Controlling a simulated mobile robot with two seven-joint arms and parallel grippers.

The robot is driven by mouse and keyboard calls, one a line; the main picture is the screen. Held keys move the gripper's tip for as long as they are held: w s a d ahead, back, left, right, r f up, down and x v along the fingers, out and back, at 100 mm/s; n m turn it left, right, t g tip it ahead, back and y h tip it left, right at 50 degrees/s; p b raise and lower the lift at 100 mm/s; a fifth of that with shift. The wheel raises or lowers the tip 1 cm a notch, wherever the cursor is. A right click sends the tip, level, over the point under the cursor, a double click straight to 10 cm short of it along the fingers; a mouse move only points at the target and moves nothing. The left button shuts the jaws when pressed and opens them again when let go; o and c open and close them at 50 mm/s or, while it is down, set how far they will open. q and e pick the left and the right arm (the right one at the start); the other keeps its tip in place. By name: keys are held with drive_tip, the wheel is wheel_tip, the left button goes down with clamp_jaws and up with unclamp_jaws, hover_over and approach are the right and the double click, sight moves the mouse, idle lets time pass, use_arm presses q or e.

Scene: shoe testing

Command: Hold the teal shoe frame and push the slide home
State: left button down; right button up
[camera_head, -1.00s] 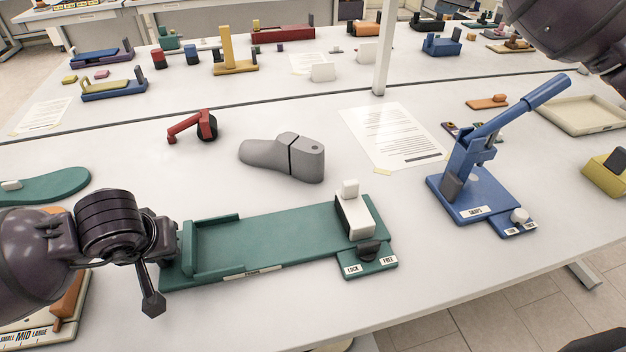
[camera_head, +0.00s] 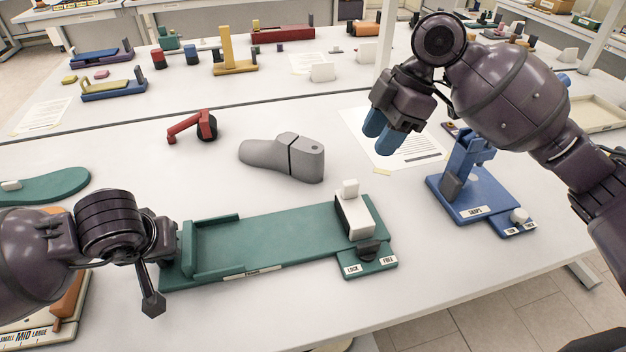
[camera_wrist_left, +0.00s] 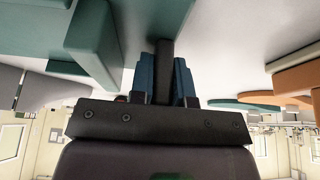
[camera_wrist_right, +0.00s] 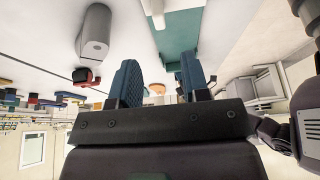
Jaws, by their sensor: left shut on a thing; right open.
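The teal shoe frame (camera_head: 280,240) lies flat on the white table, with a raised end wall at its left. The cream slide (camera_head: 355,216), with an upright tab, sits near the frame's right end, far from that wall. A black knob (camera_head: 369,248) stands between the LOCK and FREE labels. My left gripper (camera_head: 172,245) is shut at the frame's left end; in the left wrist view (camera_wrist_left: 166,80) its blue fingers close on a dark bar beside the teal frame. My right gripper (camera_head: 378,125) is open and empty, above the table behind the slide. The right wrist view shows the slide (camera_wrist_right: 154,10).
A grey shoe last (camera_head: 283,157) lies behind the frame, and a red tool with a black wheel (camera_head: 207,127) further left. A blue lever press (camera_head: 475,190) stands right of the frame, partly hidden by my right arm. A printed sheet (camera_head: 410,150) lies behind.

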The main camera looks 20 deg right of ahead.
sight(352, 181)
drive_tip(key=x, duration=1.1)
drive_tip(key=shift+f, duration=0.15)
clamp_jaws()
